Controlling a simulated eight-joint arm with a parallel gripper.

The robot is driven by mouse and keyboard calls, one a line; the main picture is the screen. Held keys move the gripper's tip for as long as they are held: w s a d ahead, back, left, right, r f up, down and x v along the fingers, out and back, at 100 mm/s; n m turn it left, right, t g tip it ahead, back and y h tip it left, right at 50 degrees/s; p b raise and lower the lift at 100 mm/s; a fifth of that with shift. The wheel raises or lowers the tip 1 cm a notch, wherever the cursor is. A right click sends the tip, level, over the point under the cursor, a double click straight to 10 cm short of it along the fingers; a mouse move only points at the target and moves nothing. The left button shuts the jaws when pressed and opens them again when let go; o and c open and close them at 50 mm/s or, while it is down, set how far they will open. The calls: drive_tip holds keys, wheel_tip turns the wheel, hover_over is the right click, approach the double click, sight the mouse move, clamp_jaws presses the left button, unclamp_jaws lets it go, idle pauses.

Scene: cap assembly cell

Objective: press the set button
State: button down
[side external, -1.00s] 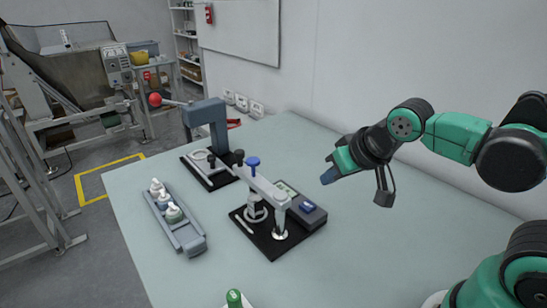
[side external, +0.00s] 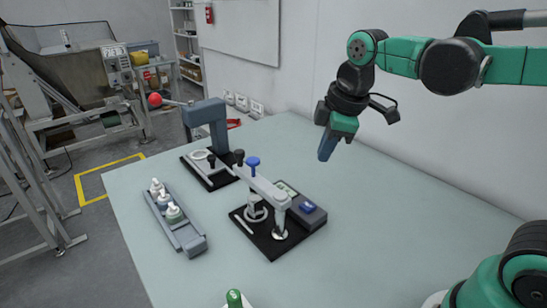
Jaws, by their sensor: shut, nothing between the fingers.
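A grey control box (side external: 313,216) stands at the right side of a black-based fixture (side external: 267,247) on the table. It carries a blue button (side external: 307,206), which I take to be the set button, and a small pale green panel (side external: 286,190). My gripper (side external: 325,157) is shut and empty, with its blue fingertips pointing down. It hangs in the air above and to the right of the control box in the picture, clear of it. Nothing hides the blue button.
The fixture has a grey arm (side external: 262,186) with a blue knob (side external: 253,162) on top. A second fixture with a blue-grey press (side external: 207,115) stands behind. A green item (side external: 234,298) stands in front. The table's right side is clear.

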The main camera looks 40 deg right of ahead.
sight(308, 205)
drive_tip(key=w+n+g, duration=0.1)
drive_tip(key=n, duration=0.1)
drive_tip(key=w+n+g, duration=0.1)
drive_tip(key=n, duration=0.2)
drive_tip(key=w+d+r+n+g, duration=0.1)
drive_tip(key=n, duration=0.2)
drive_tip(key=shift+w, duration=0.2)
wheel_tip(308, 205, down, 14)
drive_tip(key=shift+r, duration=0.1)
idle(0.4)
wheel_tip(308, 205, down, 2)
idle(0.4)
drive_tip(key=shift+w+r, duration=0.1)
